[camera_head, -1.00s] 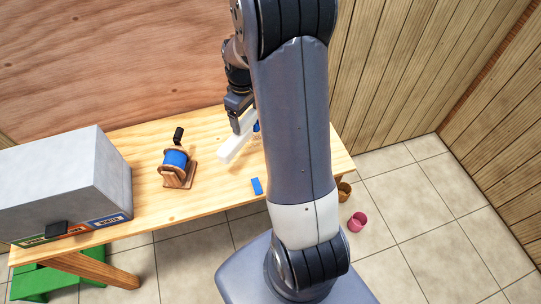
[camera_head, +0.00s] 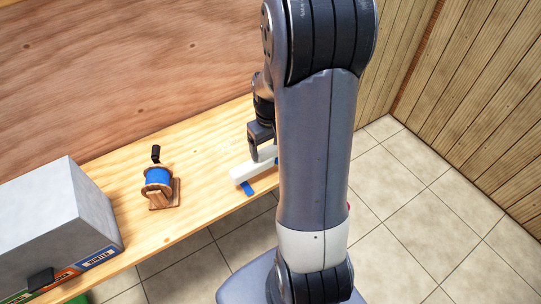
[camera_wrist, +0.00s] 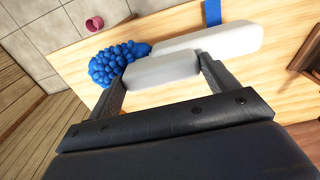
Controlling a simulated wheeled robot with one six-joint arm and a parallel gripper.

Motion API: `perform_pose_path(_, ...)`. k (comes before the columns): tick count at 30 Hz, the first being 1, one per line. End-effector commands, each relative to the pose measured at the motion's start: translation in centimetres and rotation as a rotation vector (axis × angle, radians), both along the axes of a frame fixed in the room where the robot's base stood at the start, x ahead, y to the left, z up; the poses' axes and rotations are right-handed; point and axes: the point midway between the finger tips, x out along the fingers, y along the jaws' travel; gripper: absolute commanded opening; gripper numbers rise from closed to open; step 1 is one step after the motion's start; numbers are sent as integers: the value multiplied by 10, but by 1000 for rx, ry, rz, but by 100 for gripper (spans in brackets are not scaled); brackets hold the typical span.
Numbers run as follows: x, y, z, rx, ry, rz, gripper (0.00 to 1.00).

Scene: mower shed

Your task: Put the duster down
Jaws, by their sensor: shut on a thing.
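The duster has a long white handle (camera_head: 247,172) and a knobbly blue head (camera_wrist: 120,62). In the head view it lies over the right part of the wooden bench (camera_head: 205,160), its blue head mostly hidden behind my arm. My gripper (camera_head: 260,155) is above the handle and shut on it. In the wrist view, the pale handle (camera_wrist: 215,38) runs past my gripper (camera_wrist: 160,78), with the blue head at the left. The duster is at or close above the bench top; I cannot tell whether it touches.
A flat blue strip (camera_head: 248,188) lies at the bench's front edge, beside the handle's near end. A wooden stand with a blue spool (camera_head: 158,177) is to the left. A large grey box (camera_head: 55,215) stands further left. A pink cup (camera_wrist: 94,23) is on the tiled floor.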

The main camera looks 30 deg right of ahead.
Motion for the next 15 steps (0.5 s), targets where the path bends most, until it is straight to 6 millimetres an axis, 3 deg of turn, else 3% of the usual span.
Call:
perform_pose_path(9, 0, 0, -36, 1, 2, 1, 56)
perform_pose_path(15, 0, 0, -40, 0, -1, 1, 56)
